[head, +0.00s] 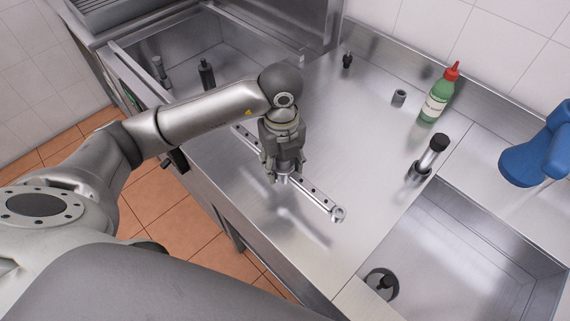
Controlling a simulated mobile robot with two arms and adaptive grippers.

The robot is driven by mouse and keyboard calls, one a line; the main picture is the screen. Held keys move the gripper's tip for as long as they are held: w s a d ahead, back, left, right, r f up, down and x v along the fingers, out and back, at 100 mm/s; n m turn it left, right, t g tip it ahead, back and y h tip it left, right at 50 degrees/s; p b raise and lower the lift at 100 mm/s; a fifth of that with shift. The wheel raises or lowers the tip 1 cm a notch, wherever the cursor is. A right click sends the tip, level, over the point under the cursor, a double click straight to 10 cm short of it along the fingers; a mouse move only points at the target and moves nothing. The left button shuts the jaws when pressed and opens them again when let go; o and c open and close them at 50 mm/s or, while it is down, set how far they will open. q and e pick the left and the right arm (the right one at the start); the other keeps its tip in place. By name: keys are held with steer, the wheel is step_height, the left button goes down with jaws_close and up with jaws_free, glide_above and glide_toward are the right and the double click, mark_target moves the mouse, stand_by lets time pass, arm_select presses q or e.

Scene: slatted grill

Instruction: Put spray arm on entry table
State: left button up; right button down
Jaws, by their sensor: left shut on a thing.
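The spray arm (316,197) is a long, thin metal bar with small dark holes along it and a ring at its near right end. The gripper hides that middle stretch. A blurred reflection shows on the steel below; I cannot tell whether the bar touches the table. My right gripper is not in view.
A green bottle with a red cap (438,96), a small grey cylinder (399,98) and a black-topped fitting (432,152) stand to the right. A sink (470,250) is at lower right, a blue spray bottle (535,150) at far right. Another basin (190,60) lies upper left.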

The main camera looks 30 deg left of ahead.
arm_select(q)
steer(key=w+f, duration=0.2)
steer(key=shift+w+a+f+p, duration=0.15)
steer(key=shift+a+f+p, duration=0.15)
steer(key=shift+a+f, duration=0.1)
steer(key=shift+w+a+f, duration=0.1)
steer(key=shift+w+f, duration=0.1)
steer(key=shift+f, duration=0.1)
step_height(320, 180, down, 2)
steer(key=shift+f+p, duration=0.1)
steer(key=shift+p, duration=0.8)
steer(key=shift+f, duration=0.25)
steer(key=shift+f, duration=0.1)
steer(key=shift+f, duration=0.2)
steer(key=o, duration=1.3)
steer(key=shift+r, duration=0.1)
